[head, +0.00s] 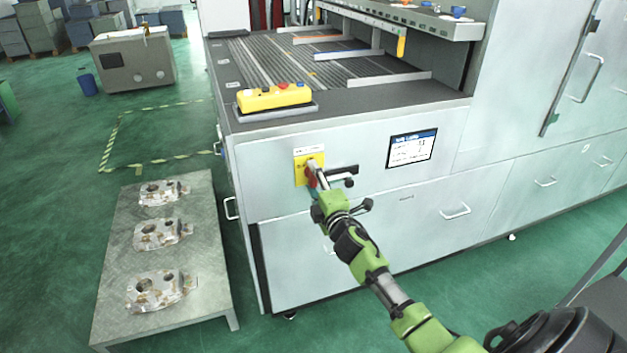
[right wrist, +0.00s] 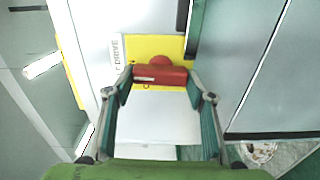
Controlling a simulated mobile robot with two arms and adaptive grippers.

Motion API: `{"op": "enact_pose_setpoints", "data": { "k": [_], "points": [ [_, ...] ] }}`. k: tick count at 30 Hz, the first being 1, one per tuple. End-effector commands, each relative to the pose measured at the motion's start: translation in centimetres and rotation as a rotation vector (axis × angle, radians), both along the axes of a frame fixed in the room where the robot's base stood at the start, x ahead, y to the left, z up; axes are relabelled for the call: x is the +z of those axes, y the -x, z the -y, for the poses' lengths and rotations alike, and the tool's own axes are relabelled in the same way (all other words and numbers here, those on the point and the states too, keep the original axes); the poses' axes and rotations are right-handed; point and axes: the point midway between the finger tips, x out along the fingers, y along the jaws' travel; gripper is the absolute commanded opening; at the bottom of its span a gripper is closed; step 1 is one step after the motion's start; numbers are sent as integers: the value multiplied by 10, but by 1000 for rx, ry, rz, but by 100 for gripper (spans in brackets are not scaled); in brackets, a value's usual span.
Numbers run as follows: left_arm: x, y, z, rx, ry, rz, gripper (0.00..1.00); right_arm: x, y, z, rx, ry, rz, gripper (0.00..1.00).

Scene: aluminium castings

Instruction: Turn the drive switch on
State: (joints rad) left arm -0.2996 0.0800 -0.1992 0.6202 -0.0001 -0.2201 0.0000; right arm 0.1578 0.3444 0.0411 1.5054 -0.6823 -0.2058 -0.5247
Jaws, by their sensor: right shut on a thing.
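The drive switch has a yellow plate (head: 299,176) on the front of the pale machine. The plate also shows in the right wrist view (right wrist: 145,46), beside a white label (right wrist: 116,52) reading DRIVE. The red switch handle (right wrist: 160,75) lies across the picture there, between my fingers. My right gripper (head: 316,176) is shut on this handle, a finger at each end; it also shows in the right wrist view (right wrist: 160,84). In the head view the fingers partly hide the handle. My left gripper is out of view.
A black lever-like handle (head: 342,175) sticks out just right of the switch. A screen (head: 411,148) is farther right. A yellow control box (head: 273,97) sits on the machine's ledge. A metal table (head: 205,262) with castings (head: 161,290) stands at the left.

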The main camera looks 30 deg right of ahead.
Motion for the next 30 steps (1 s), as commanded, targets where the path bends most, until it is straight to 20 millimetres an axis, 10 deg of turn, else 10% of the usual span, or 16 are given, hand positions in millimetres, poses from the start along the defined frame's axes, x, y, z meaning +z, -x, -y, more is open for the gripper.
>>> {"op": "enact_pose_setpoints", "data": {
  "k": [20,21,22,30],
  "points": [
    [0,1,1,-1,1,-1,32,-1,0,0,0,56,-15,28],
    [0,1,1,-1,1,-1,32,-1,0,0,0,56,-15,60],
    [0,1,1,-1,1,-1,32,-1,0,0,0,56,-15,67],
    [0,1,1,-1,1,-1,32,-1,0,0,0,53,-14,67]
  ]
}}
